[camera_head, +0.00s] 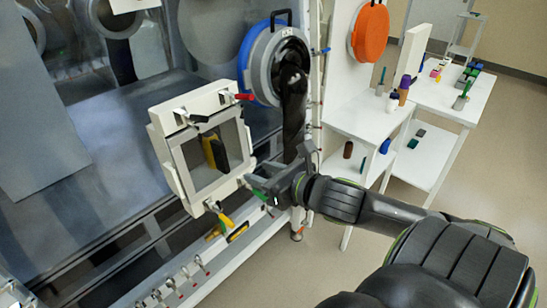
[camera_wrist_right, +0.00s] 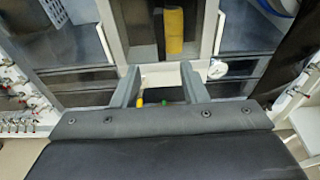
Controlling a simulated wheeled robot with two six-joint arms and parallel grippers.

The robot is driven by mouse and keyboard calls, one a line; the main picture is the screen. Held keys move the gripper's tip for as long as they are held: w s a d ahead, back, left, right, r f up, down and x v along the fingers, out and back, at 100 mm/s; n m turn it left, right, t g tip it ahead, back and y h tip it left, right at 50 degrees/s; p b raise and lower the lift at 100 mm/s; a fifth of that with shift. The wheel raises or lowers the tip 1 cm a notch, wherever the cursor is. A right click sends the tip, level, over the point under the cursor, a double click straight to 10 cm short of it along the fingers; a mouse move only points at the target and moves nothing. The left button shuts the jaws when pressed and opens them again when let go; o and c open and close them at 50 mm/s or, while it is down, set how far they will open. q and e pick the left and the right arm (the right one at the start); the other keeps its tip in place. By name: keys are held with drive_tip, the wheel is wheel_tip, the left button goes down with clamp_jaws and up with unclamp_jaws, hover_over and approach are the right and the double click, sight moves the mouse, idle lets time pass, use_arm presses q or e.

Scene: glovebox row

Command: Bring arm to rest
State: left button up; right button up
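My right arm reaches in from the lower right of the head view. Its gripper (camera_head: 260,187) is beside the lower right corner of a white-framed hatch (camera_head: 172,165) on the glovebox front. In the right wrist view the two fingers of this gripper (camera_wrist_right: 160,75) are spread apart, with nothing visibly held between them. The hatch's pale lower edge (camera_wrist_right: 156,79) shows beyond the fingertips. Whether the fingers touch the hatch cannot be told. My left gripper is in neither view.
A blue-ringed glove port (camera_head: 263,62) with a hanging black glove (camera_head: 293,110) is close above my right gripper. White shelves (camera_head: 370,118) with bottles stand to the right. A yellow-handled tool (camera_head: 222,219) hangs below the hatch. Open floor (camera_head: 505,160) lies at far right.

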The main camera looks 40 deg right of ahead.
drive_tip(key=shift+p+v, duration=1.05)
drive_tip(key=shift+v, duration=0.5)
